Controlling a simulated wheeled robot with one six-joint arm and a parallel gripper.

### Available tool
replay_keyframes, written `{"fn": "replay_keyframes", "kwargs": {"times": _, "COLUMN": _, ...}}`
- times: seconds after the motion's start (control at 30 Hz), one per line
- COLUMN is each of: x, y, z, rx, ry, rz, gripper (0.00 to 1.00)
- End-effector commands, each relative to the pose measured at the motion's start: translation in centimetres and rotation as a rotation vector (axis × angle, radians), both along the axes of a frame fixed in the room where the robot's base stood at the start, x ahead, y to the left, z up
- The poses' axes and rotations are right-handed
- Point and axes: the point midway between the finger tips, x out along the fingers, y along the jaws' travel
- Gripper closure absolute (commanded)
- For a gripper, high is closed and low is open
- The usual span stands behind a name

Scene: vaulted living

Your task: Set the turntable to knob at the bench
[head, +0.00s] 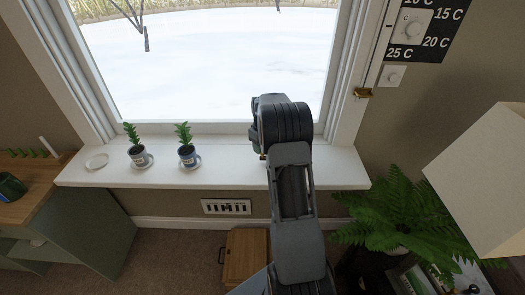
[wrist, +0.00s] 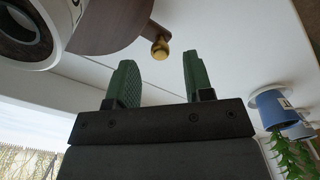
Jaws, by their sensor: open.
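In the wrist view, the turntable (wrist: 108,24) is a dark brown disc on the white sill, with an arm sticking out of its edge that ends in a round brass knob (wrist: 160,48). A white round vessel (wrist: 56,14) with a dark inside stands on or beside the disc; I cannot tell which. My gripper (wrist: 158,74) has two green fingers, open and apart. The knob shows beyond the fingertips, between their lines, and nothing is held. In the head view my own arm hides the turntable and most of the gripper.
The white windowsill (head: 220,176) holds two potted plants (head: 139,156) (head: 187,155) on saucers and an empty saucer (head: 97,161) at left. Window glass lies behind. A fern (head: 395,215) and a lampshade (head: 490,180) stand at right. A wooden cabinet (head: 246,255) sits below.

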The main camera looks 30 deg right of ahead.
Motion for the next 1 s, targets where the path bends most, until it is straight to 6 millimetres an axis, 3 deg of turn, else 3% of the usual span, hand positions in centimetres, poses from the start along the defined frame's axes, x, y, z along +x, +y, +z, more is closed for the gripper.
{"fn": "replay_keyframes", "kwargs": {"times": 0.3, "x": 0.0, "y": 0.0, "z": 6.6, "rx": -0.001, "ry": -0.003, "rz": 0.000, "gripper": 0.53}}
{"fn": "replay_keyframes", "kwargs": {"times": 0.5, "x": 0.0, "y": 0.0, "z": 9.5, "rx": -0.001, "ry": -0.001, "rz": 0.000, "gripper": 0.53}}
{"fn": "replay_keyframes", "kwargs": {"times": 0.7, "x": 0.0, "y": 0.0, "z": 10.9, "rx": 0.000, "ry": 0.000, "rz": 0.000, "gripper": 0.53}}
{"fn": "replay_keyframes", "kwargs": {"times": 1.0, "x": 0.0, "y": 0.0, "z": 11.1, "rx": 0.000, "ry": 0.000, "rz": 0.000, "gripper": 0.53}}
